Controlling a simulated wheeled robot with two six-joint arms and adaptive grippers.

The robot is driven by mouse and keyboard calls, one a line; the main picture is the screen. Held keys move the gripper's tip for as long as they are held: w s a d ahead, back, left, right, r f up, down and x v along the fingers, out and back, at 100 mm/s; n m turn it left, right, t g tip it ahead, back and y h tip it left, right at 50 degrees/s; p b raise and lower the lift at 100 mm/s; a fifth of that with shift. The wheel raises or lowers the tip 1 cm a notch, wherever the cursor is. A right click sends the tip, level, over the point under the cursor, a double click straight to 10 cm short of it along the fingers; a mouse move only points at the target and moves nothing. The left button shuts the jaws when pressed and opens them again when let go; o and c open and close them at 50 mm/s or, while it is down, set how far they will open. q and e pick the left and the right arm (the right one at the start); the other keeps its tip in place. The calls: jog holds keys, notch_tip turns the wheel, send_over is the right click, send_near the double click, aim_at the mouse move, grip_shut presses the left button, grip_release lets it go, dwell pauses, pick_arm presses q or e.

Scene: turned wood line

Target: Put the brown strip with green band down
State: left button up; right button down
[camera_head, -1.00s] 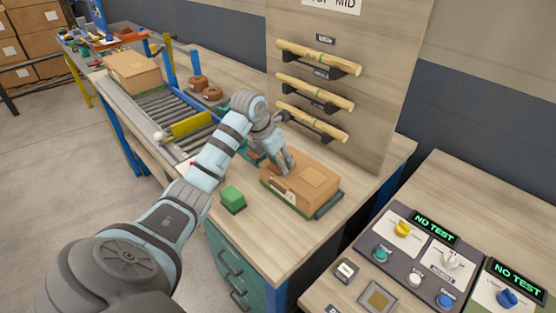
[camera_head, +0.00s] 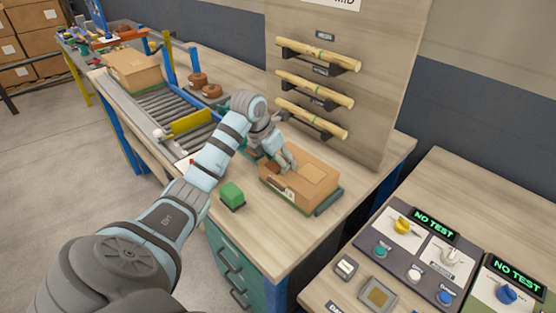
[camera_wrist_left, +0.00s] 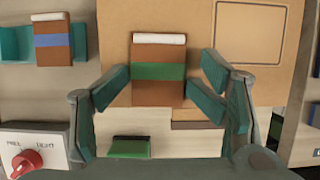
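The brown strip with a green band (camera_wrist_left: 158,88) and a white end shows in the wrist view. It lies against the cardboard box (camera_head: 300,183), near the box's edge; whether it rests on the box or is slightly above cannot be told. My left gripper (camera_wrist_left: 168,92) has its fingers spread on both sides of the strip, with a clear gap on the right and little or none on the left. In the head view, my left gripper (camera_head: 282,163) is over the box's left part and largely hides the strip. My right gripper is not in view.
Another brown strip with a blue band (camera_wrist_left: 52,40) sits in a teal holder left of the box. A green block (camera_head: 232,194) stands in front of the box. A wooden rack board (camera_head: 375,110) rises behind. A control panel (camera_head: 420,255) is at right.

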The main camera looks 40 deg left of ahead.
pick_arm(q)
jog(key=p+v, duration=0.1)
jog(key=v, duration=1.2)
jog(key=shift+w, duration=0.25)
jog(key=shift+a+r, duration=0.1)
jog(key=shift+s, duration=0.1)
